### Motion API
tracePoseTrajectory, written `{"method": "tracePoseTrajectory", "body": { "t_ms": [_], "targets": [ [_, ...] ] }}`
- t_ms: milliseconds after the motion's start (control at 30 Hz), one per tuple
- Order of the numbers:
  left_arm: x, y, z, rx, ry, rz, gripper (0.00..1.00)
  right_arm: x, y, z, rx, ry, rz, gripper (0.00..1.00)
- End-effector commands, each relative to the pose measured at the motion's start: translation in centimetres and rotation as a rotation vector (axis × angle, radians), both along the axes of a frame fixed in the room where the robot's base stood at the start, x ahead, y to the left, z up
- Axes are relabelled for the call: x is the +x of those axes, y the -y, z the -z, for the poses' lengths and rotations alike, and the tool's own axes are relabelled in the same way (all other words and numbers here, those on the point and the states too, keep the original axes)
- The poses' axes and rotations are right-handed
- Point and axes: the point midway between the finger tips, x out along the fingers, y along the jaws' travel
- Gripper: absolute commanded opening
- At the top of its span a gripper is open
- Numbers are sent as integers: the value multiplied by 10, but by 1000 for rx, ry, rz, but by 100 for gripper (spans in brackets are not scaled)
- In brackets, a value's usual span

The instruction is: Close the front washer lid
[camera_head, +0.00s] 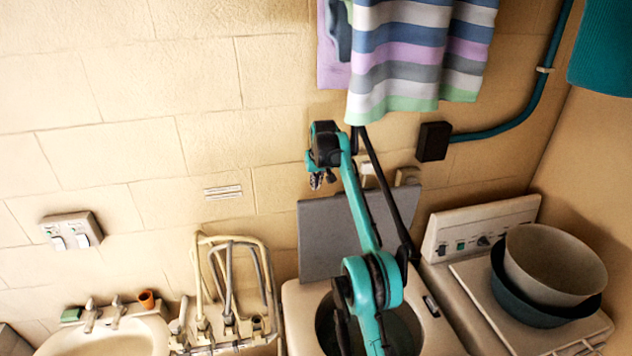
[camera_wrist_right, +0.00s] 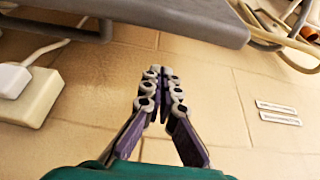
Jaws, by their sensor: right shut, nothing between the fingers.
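The washer (camera_head: 299,309) stands at the bottom middle of the head view with its tub open. Its grey lid (camera_head: 322,240) is raised, standing upright near the wall. The lid's grey edge also crosses the top of the right wrist view (camera_wrist_right: 160,18). My right arm reaches over the tub and hides part of the lid. My right gripper (camera_head: 316,181) is just above the lid's top edge in the head view, near the wall. In the right wrist view its fingers (camera_wrist_right: 160,78) meet and are empty, visibly apart from the lid edge. My left gripper is out of view.
A second machine (camera_head: 470,285) on the right carries stacked basins (camera_head: 555,262). Striped cloth (camera_head: 420,50) hangs above my arm. Hoses and taps (camera_head: 230,285) and a sink (camera_head: 110,338) are at left. A plug (camera_wrist_right: 12,80) and wall socket (camera_wrist_right: 36,98) are near the gripper.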

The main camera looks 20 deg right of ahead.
Motion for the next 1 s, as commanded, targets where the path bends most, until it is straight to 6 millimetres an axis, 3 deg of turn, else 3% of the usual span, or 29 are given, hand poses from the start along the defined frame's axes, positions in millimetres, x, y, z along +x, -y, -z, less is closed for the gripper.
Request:
{"method": "tracePoseTrajectory", "body": {
  "t_ms": [33,200,500,1000],
  "targets": [
    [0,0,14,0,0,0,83,-3,0,8,0,0,0,0],
    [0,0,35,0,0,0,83,-16,-1,8,0,0,0,0],
    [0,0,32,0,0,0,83,-31,-2,3,0,0,0,0],
    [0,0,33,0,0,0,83,-34,-2,4,0,1,0,0]
  ]
}}
